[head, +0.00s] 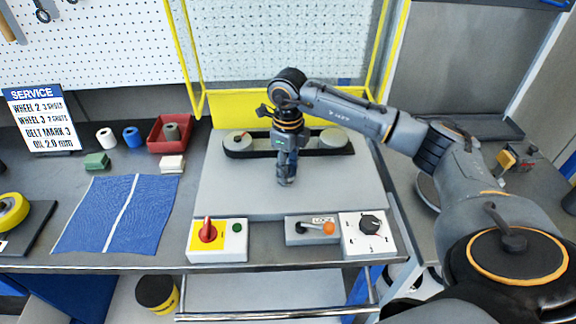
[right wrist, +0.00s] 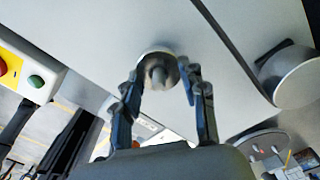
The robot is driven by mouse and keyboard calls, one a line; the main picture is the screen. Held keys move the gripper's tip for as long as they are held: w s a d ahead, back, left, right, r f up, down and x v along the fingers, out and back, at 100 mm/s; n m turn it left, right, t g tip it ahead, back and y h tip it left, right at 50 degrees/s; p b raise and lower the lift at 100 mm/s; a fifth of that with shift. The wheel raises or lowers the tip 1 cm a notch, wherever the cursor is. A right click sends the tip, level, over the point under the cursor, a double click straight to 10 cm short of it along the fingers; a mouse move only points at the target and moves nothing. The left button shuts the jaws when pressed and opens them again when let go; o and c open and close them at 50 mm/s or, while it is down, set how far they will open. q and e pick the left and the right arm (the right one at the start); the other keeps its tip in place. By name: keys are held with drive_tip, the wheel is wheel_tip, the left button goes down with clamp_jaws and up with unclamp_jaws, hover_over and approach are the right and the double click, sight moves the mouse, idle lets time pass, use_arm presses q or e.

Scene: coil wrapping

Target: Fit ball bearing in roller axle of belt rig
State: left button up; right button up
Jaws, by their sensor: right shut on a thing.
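The belt rig (head: 219,186) is a grey plate with a black belt loop running around a left roller (head: 238,141) and a right roller (head: 333,139). My right gripper (head: 286,180) points down over the plate, in front of the belt's middle. In the right wrist view my right gripper (right wrist: 163,82) is shut on a round metal piece, seemingly the ball bearing (right wrist: 158,66), with a lighter stub at its middle. I cannot tell whether that stub is an axle, or whether the piece touches the plate. A grey roller end (right wrist: 297,82) shows at right. My left gripper is not in view.
A switch box with a red knob (head: 207,231), a lever box with an orange knob (head: 327,228) and a dial box (head: 370,224) line the front edge. A yellow guard frame (head: 235,106) stands behind. A blue cloth (head: 118,214) and a red bin (head: 157,144) lie left.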

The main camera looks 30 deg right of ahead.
drive_tip(key=shift+f+b, duration=0.5)
drive_tip(key=shift+f, duration=0.2)
drive_tip(key=o, duration=1.3)
wheel_tip(320, 180, up, 12)
